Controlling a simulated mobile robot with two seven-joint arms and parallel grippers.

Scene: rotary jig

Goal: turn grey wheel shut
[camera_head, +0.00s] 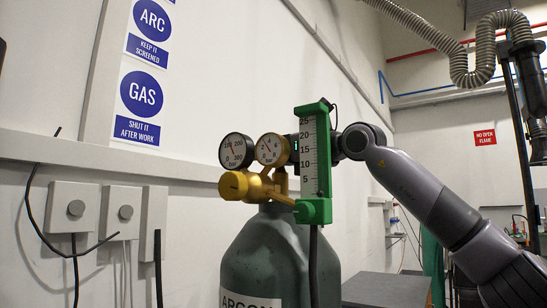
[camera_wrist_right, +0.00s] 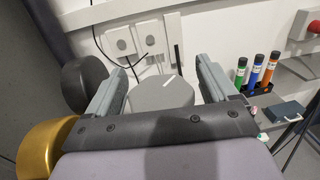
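A dark green cylinder (camera_head: 270,262) lettered ARGON carries a brass regulator (camera_head: 240,186) with two round gauges and a green flow gauge (camera_head: 318,190). My right gripper (camera_head: 306,142) is mostly hidden behind the gauges and the flow gauge in the head view. The right wrist view shows a faceted grey wheel (camera_wrist_right: 162,96) with a white mark on its top. My right gripper (camera_wrist_right: 161,72) has its two fingers apart, one on each side of the wheel. A narrow gap seems to show beside the wheel; contact is unclear. My left gripper is out of view.
In the right wrist view a gold part (camera_wrist_right: 45,148) and a dark round part (camera_wrist_right: 84,84) stand close left of the fingers. A holder with coloured tubes (camera_wrist_right: 255,76) is at the right. Wall boxes (camera_head: 70,208) and cables are at the left in the head view.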

